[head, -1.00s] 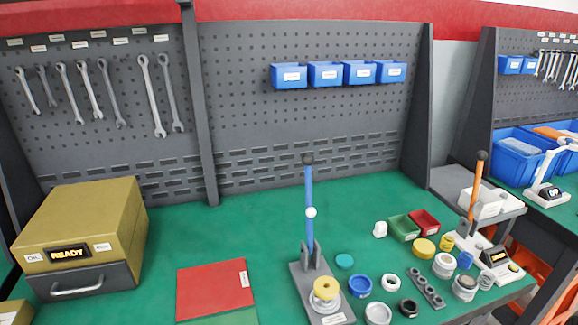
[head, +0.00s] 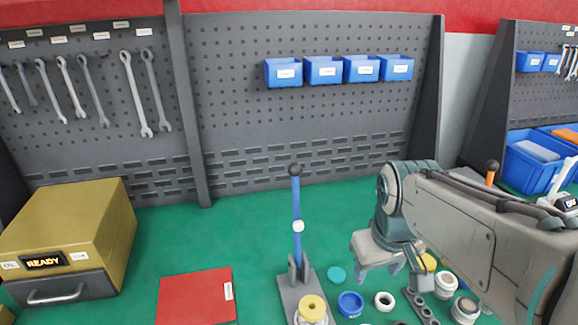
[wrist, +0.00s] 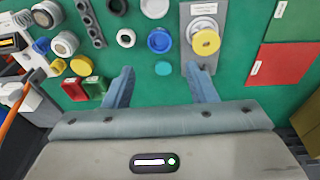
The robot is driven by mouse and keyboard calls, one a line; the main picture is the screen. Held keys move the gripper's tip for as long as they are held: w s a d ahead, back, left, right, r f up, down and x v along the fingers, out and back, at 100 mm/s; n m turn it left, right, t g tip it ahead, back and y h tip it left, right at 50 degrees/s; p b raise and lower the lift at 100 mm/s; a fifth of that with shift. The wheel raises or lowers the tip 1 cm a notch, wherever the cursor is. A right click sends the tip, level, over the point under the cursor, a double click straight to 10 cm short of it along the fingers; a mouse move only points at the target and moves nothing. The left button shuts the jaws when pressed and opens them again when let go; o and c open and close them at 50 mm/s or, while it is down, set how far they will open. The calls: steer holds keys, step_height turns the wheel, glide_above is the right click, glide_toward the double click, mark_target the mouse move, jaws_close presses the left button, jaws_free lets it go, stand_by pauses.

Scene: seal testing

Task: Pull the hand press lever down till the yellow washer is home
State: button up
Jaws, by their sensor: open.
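The hand press has a blue lever (head: 297,210) with a black knob, standing nearly upright. Its grey base plate (head: 287,291) is on the green bench. The yellow washer (head: 312,306) sits on the press's round seat in front of the lever; it also shows in the wrist view (wrist: 206,41). I cannot tell how deeply it is seated. My gripper (head: 390,280) is open and empty, to the right of the lever and apart from it. In the wrist view, its two fingers (wrist: 160,72) are spread above the bench, and I cannot make out the lever clearly.
Loose rings and caps, including a blue ring (head: 350,304) and teal disc (head: 336,274), lie right of the press. A red mat (head: 195,297) and yellow box (head: 70,222) are left. An orange lever (head: 491,172) stands behind my arm. The pegboard (head: 300,120) closes the back.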

steer(key=w+a+r+n+g+p, duration=0.1)
steer(key=w+a+r+n+p, duration=0.1)
steer(key=w+a+r+n, duration=0.35)
steer(key=w+a+r+n+g+p, duration=0.1)
steer(key=w+a+r+n+p, duration=0.2)
steer(key=w+r+n, duration=0.35)
steer(key=n+g+p, duration=0.2)
steer(key=n+p, duration=0.1)
steer(key=n, duration=0.4)
glide_toward(295, 177)
steer(key=shift+w+r+h, duration=0.3)
steer(key=shift+w+r, duration=0.1)
steer(key=shift+r, duration=0.2)
steer(key=shift+n, duration=0.8)
steer(key=f, duration=0.4)
steer(key=s+f, duration=0.1)
steer(key=f, duration=0.8)
steer(key=shift+s+d+f, duration=0.1)
steer(key=shift+s+f, duration=0.1)
steer(key=shift+s, duration=0.05)
jaws_close()
